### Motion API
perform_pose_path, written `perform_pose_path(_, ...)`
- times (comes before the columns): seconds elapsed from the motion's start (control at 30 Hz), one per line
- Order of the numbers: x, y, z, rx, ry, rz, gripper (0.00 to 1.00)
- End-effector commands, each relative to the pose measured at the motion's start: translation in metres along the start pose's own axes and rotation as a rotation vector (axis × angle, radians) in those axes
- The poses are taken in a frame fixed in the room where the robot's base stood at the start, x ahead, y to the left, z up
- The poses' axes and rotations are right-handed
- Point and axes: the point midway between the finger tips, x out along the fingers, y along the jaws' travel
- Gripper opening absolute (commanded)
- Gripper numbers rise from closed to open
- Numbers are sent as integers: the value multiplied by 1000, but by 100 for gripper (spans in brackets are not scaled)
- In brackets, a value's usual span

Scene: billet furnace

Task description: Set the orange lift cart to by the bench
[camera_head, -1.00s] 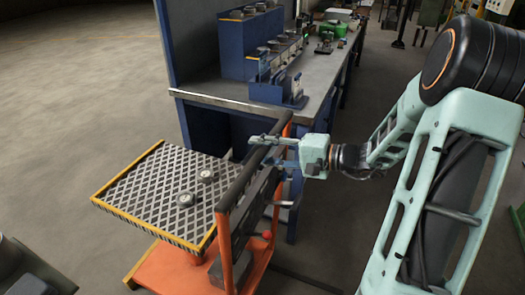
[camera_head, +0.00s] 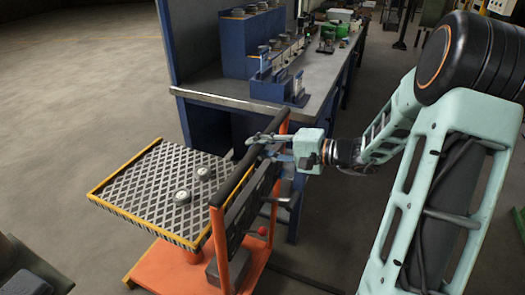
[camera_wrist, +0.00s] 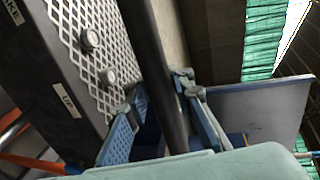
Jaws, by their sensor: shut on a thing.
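The orange lift cart (camera_head: 216,249) stands on the floor in front of the bench, its yellow-edged mesh platform (camera_head: 140,180) to the left of its upright handle frame. Its dark handle bar (camera_head: 236,180) runs along the top of that frame. My gripper (camera_head: 268,141) is shut on the far part of this bar. In the wrist view the fingers (camera_wrist: 160,112) lie on both sides of the dark bar (camera_wrist: 155,60). The bench (camera_head: 215,93) with its grey top and blue body is just behind the cart's far end. Any gap between them is hidden.
Two small round metal pieces (camera_head: 182,196) lie on the platform. Blue racks (camera_head: 250,45) and small tools stand on the bench. Concrete floor (camera_head: 75,85) is open to the left. Several machines stand beyond the bench's far end.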

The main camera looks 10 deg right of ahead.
Motion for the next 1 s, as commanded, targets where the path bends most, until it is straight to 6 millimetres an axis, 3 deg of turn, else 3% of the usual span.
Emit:
perform_pose_path(0.17,0,-3,0,-2,-2,-3,0)
perform_pose_path(0.2,0,-3,0,-2,-2,-4,23)
perform_pose_path(0.33,-1,-2,0,-2,-1,-3,37)
perform_pose_path(0.7,-7,-1,0,-1,1,-1,37)
perform_pose_path(1.0,-64,-1,-1,-1,4,0,37)
